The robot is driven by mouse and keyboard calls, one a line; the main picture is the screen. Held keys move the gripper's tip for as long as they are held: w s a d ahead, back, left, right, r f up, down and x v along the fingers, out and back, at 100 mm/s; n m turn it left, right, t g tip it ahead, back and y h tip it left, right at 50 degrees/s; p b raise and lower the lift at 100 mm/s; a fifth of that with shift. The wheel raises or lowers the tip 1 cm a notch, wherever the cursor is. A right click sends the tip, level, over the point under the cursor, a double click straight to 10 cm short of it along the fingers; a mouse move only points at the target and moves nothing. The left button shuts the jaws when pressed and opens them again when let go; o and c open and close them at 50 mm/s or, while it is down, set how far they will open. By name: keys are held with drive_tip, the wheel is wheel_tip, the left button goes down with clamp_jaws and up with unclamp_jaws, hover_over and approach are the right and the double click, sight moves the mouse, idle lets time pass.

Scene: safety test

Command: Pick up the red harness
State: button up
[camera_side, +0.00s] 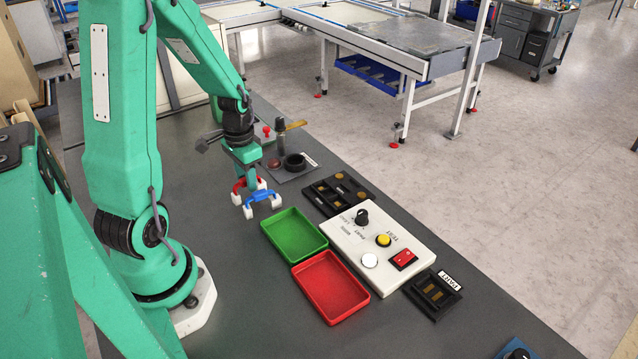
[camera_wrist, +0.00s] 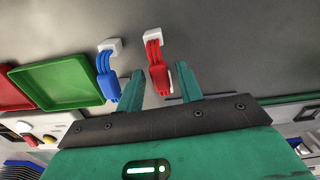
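The red harness (camera_wrist: 156,68), a bundle of red wires with white connectors, shows in the wrist view between the two fingers of my gripper (camera_wrist: 160,72), nearer its upper end. The fingers are apart, with gaps to the harness. The blue harness (camera_wrist: 107,80) lies just outside the left finger. In the side view my gripper (camera_side: 247,174) points down over the red harness (camera_side: 239,184), which it partly hides. The blue harness (camera_side: 262,196) is in front of it. I cannot tell the exact height of the fingertips.
A green tray (camera_side: 294,235) and a red tray (camera_side: 331,287) lie to the right of the harnesses. Beyond them are a white button panel (camera_side: 345,240) and black slotted holders (camera_side: 318,199). A stand with a knob and post (camera_side: 283,140) is behind my gripper.

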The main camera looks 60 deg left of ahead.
clamp_jaws()
drive_tip(key=shift+r, duration=0.15)
drive_tip(key=shift+r, duration=3.1)
